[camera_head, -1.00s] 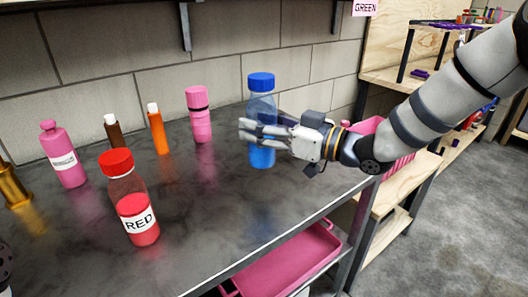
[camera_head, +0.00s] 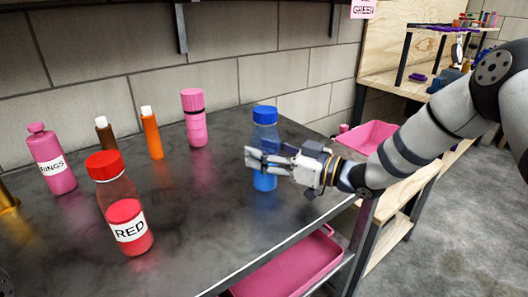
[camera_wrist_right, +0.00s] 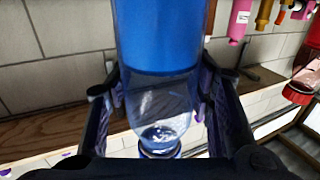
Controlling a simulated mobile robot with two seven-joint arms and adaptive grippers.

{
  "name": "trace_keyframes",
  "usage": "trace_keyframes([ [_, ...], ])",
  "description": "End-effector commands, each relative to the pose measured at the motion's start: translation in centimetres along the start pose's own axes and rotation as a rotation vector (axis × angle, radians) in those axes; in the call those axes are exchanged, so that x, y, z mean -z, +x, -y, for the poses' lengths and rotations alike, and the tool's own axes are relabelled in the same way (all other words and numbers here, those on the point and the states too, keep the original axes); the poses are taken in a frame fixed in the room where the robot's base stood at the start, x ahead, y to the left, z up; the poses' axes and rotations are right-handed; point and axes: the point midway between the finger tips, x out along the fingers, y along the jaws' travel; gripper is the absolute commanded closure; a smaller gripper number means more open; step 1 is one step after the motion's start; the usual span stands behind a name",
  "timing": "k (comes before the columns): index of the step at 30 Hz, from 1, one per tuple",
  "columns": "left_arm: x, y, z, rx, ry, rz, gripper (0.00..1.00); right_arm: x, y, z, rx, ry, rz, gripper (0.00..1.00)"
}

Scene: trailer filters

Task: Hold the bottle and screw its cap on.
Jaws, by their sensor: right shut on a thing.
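A clear bottle with blue liquid (camera_head: 265,183) stands upright near the right end of the dark worktop. A blue cap (camera_head: 265,115) sits on its top; how tightly it is seated I cannot tell. My right gripper (camera_head: 257,161) comes in from the right and is shut around the bottle's middle, hiding part of it. In the right wrist view the bottle (camera_wrist_right: 158,40) appears upside down between the two fingers, with its cap (camera_wrist_right: 160,148) at the bottom. I cannot tell whether the bottle's base touches the worktop.
A red-capped bottle labelled RED (camera_head: 124,215) stands at the front left of the worktop (camera_head: 195,225). A pink bottle (camera_head: 50,160), brown bottle (camera_head: 106,136), orange bottle (camera_head: 152,134) and pink cylinder (camera_head: 194,120) stand behind. A pink tray (camera_head: 290,265) lies below the front edge.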

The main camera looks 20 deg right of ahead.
Motion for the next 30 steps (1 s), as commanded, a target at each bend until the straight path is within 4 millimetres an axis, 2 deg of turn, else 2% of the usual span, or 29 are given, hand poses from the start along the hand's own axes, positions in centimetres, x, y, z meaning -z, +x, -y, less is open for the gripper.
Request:
trace_keyframes([
  [8,0.0,0.0,0.0,0.0,0.0,0.001,0.38,-0.1,0.0,0.0,0.001,-0.002,-0.003,1.0],
  [9,0.0,0.0,0.0,0.0,0.0,0.001,0.38,-0.1,0.0,0.0,0.0,-0.002,-0.002,0.48],
  [11,0.0,0.0,0.0,0.0,0.0,0.0,0.38,-0.1,0.0,0.0,0.0,-0.002,-0.002,0.34],
  [23,0.1,-0.2,0.0,0.0,0.0,-0.006,0.38,0.5,-0.2,0.0,0.0,-0.003,-0.002,0.32],
  [26,0.3,-0.6,0.0,-0.001,0.0,-0.015,0.38,0.5,-2.1,-0.1,-0.003,-0.003,-0.002,0.32],
  [30,0.6,-1.3,0.0,-0.002,0.0,-0.031,0.38,0.7,-5.5,0.0,-0.002,-0.003,-0.005,0.32],
])
